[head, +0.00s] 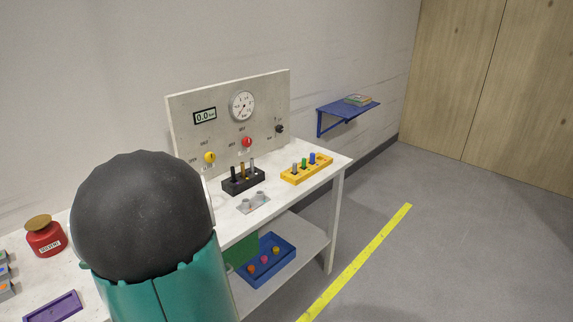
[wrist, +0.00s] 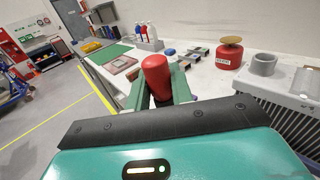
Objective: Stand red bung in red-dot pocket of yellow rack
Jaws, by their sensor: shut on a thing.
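My gripper (wrist: 158,90) shows in the wrist view, its green fingers shut on the red bung (wrist: 156,72). The bung's rounded top sticks up between the fingers, and its lower end is hidden. In the head view my dark, round arm part covers much of the bench, and neither the gripper nor the bung shows. The yellow rack (head: 294,180) lies at the right end of the white bench, apart from my arm. A grey, a green and a blue bung stand in it. I cannot make out a red dot on it.
A black rack (head: 244,187) with several pegs and a grey two-cup holder (head: 253,203) stand left of the yellow rack. A gauge panel (head: 230,115) rises behind them. A red solvent can (head: 46,240) is at left. A blue tray (head: 280,268) lies on the lower shelf.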

